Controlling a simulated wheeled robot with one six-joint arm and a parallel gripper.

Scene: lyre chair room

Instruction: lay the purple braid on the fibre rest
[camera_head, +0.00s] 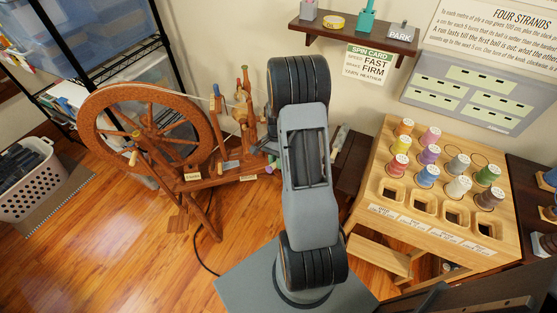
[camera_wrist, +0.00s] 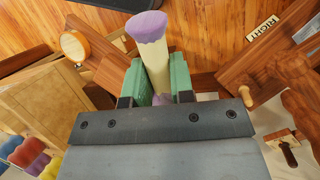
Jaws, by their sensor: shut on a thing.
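My gripper (camera_wrist: 157,70) is shut, its two green fingers on either side of a cream rod with a thick purple end, which I take for the purple braid (camera_wrist: 149,27). The purple end sticks out beyond the fingertips in the wrist view; a little purple also shows between the fingers. In the head view my arm hides most of the gripper, which is beside the right end of the spinning wheel's base. A wooden board with a RIGHT label (camera_wrist: 262,28) lies right of the braid in the wrist view. I cannot tell which piece is the fibre rest.
The spinning wheel (camera_head: 150,88) stands left of my arm. A wooden rack (camera_head: 385,150) with several coloured spools stands at the right. A dark wall shelf (camera_head: 350,33) hangs above. A pale basket (camera_head: 30,182) is at the far left. Floor is clear at the lower left.

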